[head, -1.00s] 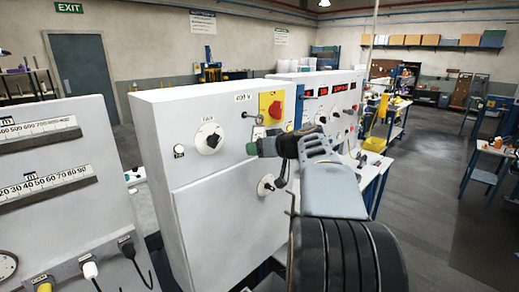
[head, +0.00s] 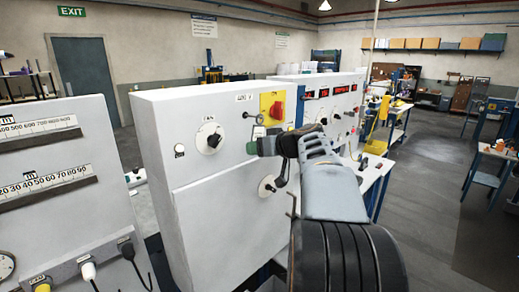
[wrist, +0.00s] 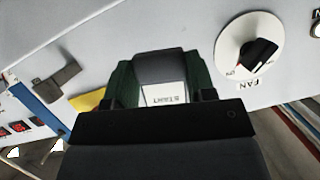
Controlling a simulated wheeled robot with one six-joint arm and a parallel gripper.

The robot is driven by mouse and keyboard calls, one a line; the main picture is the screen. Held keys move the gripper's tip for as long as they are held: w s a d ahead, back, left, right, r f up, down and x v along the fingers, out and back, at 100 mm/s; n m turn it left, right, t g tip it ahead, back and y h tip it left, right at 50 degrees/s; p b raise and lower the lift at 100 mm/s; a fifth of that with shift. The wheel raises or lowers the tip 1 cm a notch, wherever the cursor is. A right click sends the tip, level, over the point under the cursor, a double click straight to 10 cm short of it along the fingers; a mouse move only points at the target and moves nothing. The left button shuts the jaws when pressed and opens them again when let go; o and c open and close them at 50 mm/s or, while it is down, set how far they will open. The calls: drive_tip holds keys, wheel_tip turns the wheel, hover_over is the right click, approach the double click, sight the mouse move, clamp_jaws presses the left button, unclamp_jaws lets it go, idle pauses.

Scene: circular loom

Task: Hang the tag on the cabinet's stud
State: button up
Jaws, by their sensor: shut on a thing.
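My gripper (head: 253,147) is in front of the cabinet, a little below the stud. In the wrist view my gripper (wrist: 165,90) has green fingertips on both sides of a dark grey piece (wrist: 160,67), which seems to be the tag, held between them. A white label reading START shows just below that piece. The stud cannot be made out for sure in the wrist view.
A red switch (head: 277,107) on the yellow plate is up and right. A second panel (head: 50,190) with scales stands at the left. Open floor (head: 430,210) lies right.

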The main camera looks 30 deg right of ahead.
drive_tip(key=shift+f+b, duration=0.25)
drive_tip(key=shift+b, duration=0.3)
drive_tip(key=o, duration=1.1)
drive_tip(key=shift+s, duration=0.1)
drive_tip(key=shift+f+b+v, duration=0.1)
drive_tip(key=shift+b+v, duration=0.6)
drive_tip(key=shift+v, duration=1.5)
drive_tip(key=shift+f+b+v, duration=0.15)
drive_tip(key=shift+b+v, duration=0.5)
drive_tip(key=shift+v, duration=1.55)
drive_tip(key=shift+s, duration=0.1)
